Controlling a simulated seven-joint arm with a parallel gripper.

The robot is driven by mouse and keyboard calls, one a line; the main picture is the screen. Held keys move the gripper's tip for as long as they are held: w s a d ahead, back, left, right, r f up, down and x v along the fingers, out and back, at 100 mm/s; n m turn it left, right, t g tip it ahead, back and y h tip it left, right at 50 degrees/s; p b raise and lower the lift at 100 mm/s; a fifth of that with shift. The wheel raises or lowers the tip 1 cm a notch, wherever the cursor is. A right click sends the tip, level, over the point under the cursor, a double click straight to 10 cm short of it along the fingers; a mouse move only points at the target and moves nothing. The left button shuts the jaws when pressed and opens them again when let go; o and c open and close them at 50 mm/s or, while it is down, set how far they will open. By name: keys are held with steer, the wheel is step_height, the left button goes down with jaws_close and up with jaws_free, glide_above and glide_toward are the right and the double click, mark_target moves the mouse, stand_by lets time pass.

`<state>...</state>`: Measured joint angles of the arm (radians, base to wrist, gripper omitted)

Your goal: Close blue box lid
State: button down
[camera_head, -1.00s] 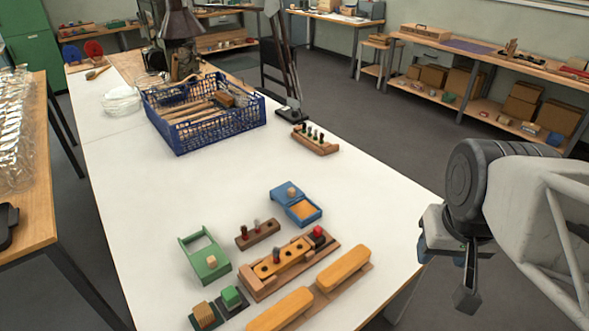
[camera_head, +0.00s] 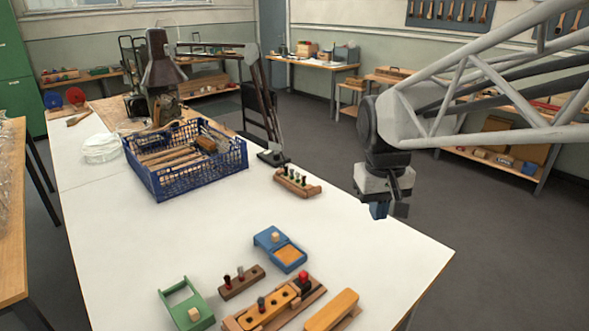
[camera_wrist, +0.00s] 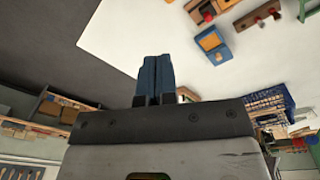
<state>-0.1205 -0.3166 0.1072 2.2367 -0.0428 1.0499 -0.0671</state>
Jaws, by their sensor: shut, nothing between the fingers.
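The blue box (camera_head: 268,244) sits on the white table right of its middle. Its orange inside shows at the near right end, and a blue lid with a wooden knob (camera_head: 275,237) lies over the far left end, so the box is partly open. In the wrist view the blue box (camera_wrist: 219,55) is at upper right, beyond my fingers. My gripper (camera_head: 381,211) hangs by the table's right edge, to the right of the box and apart from it. Its blue fingers (camera_wrist: 155,77) are together and hold nothing.
A blue basket (camera_head: 200,180) of wooden sticks stands farther back, and a peg block (camera_head: 297,185) lies beside it. Near the box are a green frame (camera_head: 183,302), a small peg block (camera_head: 240,283) and an orange-topped piece (camera_head: 332,311). The table right of the box is bare.

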steer(key=w+a+f+n+g+h, duration=0.1)
steer(key=w+a+f+n, duration=0.15)
steer(key=w+a, duration=0.6)
steer(key=w+a+f+n+g, duration=0.1)
steer(key=w+a+f, duration=0.3)
steer(key=w, duration=0.8)
steer(key=w+a+f+n+g+h, duration=0.1)
steer(key=w+a+f, duration=0.6)
steer(key=a, duration=0.2)
steer(key=w+a+f+n+g, duration=0.1)
steer(key=w+a+f+n, duration=0.1)
steer(key=w+a+f, duration=0.5)
steer(key=a, duration=0.3)
steer(key=shift+w+a+f+h, duration=0.25)
steer(key=shift+f+h, duration=0.05)
steer(key=shift+h, duration=0.1)
glide_above(269, 236)
steer(key=w+a, duration=0.3)
step_height(269, 236, down, 9)
steer(key=shift+d, duration=0.1)
steer(key=shift+s+d+f, duration=0.15)
steer(key=shift+s+d, duration=0.85)
steer(key=shift+s, duration=0.05)
steer(key=shift+s+d, duration=0.45)
steer(key=shift+s, duration=0.05)
